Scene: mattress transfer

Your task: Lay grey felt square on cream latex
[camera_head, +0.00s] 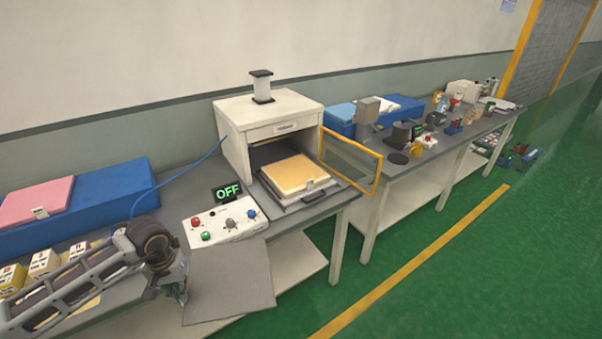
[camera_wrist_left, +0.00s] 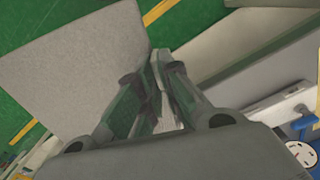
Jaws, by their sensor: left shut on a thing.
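The grey felt square (camera_head: 230,281) hangs flat in front of the near table edge in the head view, below the control box. My left gripper (camera_head: 181,290) is shut on its left edge. The felt also shows in the left wrist view (camera_wrist_left: 75,65), beside the closed fingers (camera_wrist_left: 155,95). The cream latex (camera_head: 295,173) is a pale yellow square with a small label, lying on the pulled-out tray (camera_head: 302,201) of the white press box. The felt is apart from the latex, nearer and to the left. My right gripper is not in view.
A control box (camera_head: 226,219) with knobs and an "OFF" display stands between felt and tray. The white press box (camera_head: 270,120) has its yellow-framed door (camera_head: 351,160) open to the right. A blue block with a pink slab (camera_head: 36,200) lies at left. Small cartons (camera_head: 44,262) stand near my arm.

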